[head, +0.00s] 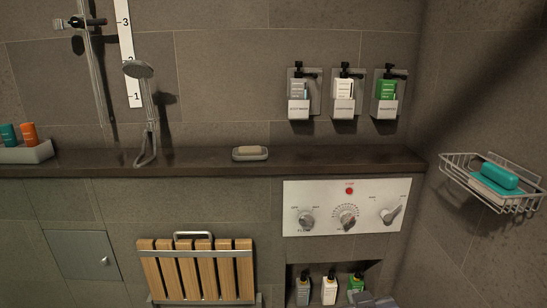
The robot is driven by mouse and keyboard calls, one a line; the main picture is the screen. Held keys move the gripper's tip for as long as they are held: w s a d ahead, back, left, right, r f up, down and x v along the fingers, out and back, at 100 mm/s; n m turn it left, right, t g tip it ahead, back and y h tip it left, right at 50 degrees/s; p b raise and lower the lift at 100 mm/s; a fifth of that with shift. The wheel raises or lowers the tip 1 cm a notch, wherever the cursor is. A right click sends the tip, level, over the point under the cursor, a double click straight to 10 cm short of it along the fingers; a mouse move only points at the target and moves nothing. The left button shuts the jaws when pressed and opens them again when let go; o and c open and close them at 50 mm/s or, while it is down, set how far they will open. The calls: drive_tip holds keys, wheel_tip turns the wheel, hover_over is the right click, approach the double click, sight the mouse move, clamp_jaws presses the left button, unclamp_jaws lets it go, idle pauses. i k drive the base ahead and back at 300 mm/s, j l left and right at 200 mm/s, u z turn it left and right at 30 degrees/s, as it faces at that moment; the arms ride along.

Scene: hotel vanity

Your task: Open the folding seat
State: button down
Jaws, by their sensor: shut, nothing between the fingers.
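The folding seat (197,270) is at the lower left of centre in the head view. It has several upright wooden slats joined by a metal crossbar. It stands folded up, flat against the tiled wall. A metal loop handle (193,235) sticks up at its top edge. A metal bar runs along its bottom, near the lower picture edge. My gripper is not in view.
A dark ledge (330,161) runs above the seat, with a soap dish (250,154) on it. A control panel (346,207) and a bottle niche (330,272) are to the right. A wire basket (492,184) juts from the right wall. A small hatch (82,255) is to the left.

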sight(159, 260)
drive_tip(key=i+j+u, duration=0.1)
drive_tip(key=i, duration=0.35)
drive_tip(key=i+j+u, duration=0.1)
drive_tip(key=i, duration=0.35)
drive_tip(key=j, duration=0.05)
